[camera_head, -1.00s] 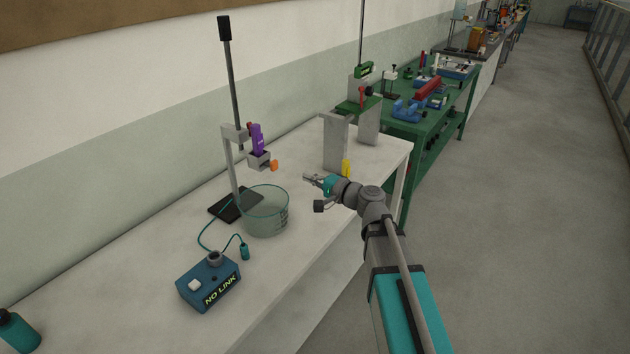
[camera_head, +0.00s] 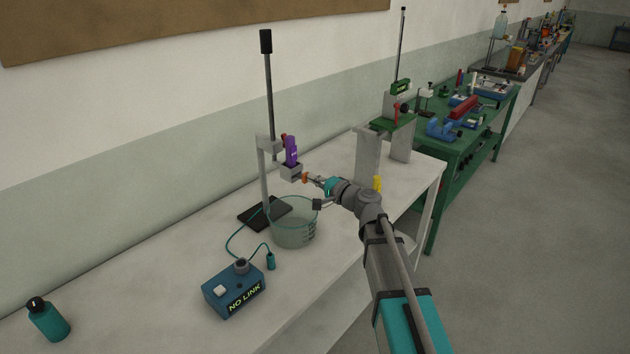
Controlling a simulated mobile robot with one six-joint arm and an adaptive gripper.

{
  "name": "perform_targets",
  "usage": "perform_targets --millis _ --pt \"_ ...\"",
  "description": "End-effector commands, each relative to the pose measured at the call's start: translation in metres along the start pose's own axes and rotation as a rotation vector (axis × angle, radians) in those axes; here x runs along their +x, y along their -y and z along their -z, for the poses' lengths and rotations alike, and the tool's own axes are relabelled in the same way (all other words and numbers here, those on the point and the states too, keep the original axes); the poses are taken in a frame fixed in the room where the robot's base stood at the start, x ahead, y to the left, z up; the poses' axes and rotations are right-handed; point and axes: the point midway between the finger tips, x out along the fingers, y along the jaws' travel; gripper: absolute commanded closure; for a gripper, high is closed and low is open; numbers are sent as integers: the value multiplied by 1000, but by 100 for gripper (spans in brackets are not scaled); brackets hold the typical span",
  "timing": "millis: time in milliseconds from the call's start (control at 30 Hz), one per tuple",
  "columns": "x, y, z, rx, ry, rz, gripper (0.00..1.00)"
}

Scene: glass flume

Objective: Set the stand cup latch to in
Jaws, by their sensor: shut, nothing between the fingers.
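The stand (camera_head: 269,95) rises from a dark base plate on the white bench. Its arm carries a small grey cup (camera_head: 290,171) with a purple piece (camera_head: 291,152) standing in it. An orange latch (camera_head: 305,178) sticks out of the cup's right side. My gripper (camera_head: 313,179) is shut and empty, its tips right at the latch from the right. Whether they touch it I cannot tell. The latch is small and partly covered by the tips, so its exact setting is unclear.
A glass beaker (camera_head: 294,223) stands below the cup, close under my wrist. A blue box reading NO LINK (camera_head: 234,291) with a cable sits in front. A teal bottle (camera_head: 49,320) is at far left. A grey frame (camera_head: 368,155) and yellow piece (camera_head: 377,184) stand right.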

Motion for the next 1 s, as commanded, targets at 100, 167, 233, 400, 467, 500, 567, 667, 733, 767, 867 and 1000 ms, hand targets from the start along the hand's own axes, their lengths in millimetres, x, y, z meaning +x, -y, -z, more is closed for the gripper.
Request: perform_targets --millis 100,167,233,400,467,500,567,667,733,767,867,1000 --pt "0 0 0 0 0 0 100" --pt "0 0 0 0 0 0 100" --pt "2 0 0 0 1 0 100" --pt "19 0 0 0 3 -1 100" --pt "22 0 0 1 4 -1 100" --pt "23 0 0 1 4 -1 100" --pt "23 0 0 1 4 0 100" --pt "24 0 0 2 4 0 100" --pt "24 0 0 2 5 1 100" --pt "24 0 0 2 5 1 100" --pt "24 0 0 3 5 1 100" --pt "19 1 0 3 5 1 100"
